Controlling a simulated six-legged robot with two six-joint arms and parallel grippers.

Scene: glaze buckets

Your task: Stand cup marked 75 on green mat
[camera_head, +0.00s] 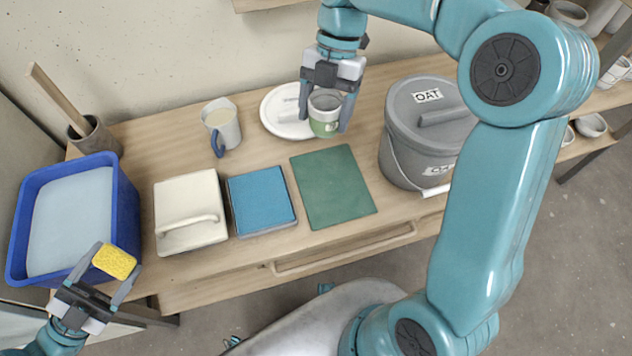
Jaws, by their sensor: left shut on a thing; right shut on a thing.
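My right gripper (325,113) is shut on a small grey cup with a green and white band (324,127). It holds the cup upright, just right of a round white lid and behind the green mat (334,186). I cannot read a 75 on the cup. The green mat lies flat and bare on the table. My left gripper (112,263) is shut on a yellow sponge (115,262) near the blue tub at the front left.
A grey OAT bucket (405,150) stands right of the mat. The white lid (283,112), a jug with blue handle (222,127), a blue pad (262,200), a cream handled block (188,200) and a blue water tub (130,215) fill the left.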

